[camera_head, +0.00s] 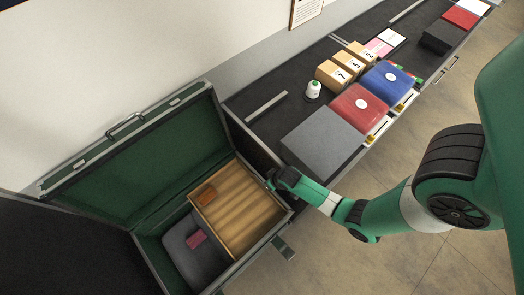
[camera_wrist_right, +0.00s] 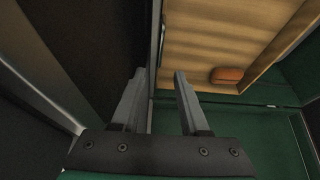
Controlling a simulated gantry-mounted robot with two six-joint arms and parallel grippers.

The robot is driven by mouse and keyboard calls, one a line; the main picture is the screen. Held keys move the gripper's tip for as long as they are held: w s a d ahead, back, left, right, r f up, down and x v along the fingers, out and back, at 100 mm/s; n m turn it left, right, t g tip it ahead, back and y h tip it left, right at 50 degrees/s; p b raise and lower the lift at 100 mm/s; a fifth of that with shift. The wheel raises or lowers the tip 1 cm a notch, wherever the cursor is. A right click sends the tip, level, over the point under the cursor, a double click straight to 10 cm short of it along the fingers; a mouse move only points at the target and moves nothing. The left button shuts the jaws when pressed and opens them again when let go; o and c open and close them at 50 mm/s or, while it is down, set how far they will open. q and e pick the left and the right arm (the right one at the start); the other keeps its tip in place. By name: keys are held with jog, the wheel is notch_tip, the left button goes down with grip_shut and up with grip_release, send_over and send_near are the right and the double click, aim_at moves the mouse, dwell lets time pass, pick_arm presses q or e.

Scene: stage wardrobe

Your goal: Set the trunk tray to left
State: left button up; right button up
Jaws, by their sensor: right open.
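The open trunk (camera_head: 150,262) has a green lining, and its lid (camera_head: 140,155) is tipped back. The wooden trunk tray (camera_head: 245,215) sits at the right end inside the trunk. A small brown object (camera_head: 206,194) lies in the tray, also visible in the right wrist view (camera_wrist_right: 227,75). My right gripper (camera_head: 272,180) is at the trunk's right wall, beside the tray. In the right wrist view its open fingers (camera_wrist_right: 160,75) stand on either side of a thin pale edge by the tray; contact is unclear. My left gripper is out of view.
A dark grey padded item (camera_head: 183,250) with a dark red piece (camera_head: 196,239) lies in the trunk's left part. The counter (camera_head: 262,125) at right holds a grey box (camera_head: 320,140), red and blue boxes, numbered blocks and a white spool (camera_head: 313,89).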

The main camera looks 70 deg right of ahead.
aim_at(260, 180)
jog(key=b+x, duration=0.7)
jog(key=x, duration=0.4)
grip_shut()
dwell(1.1)
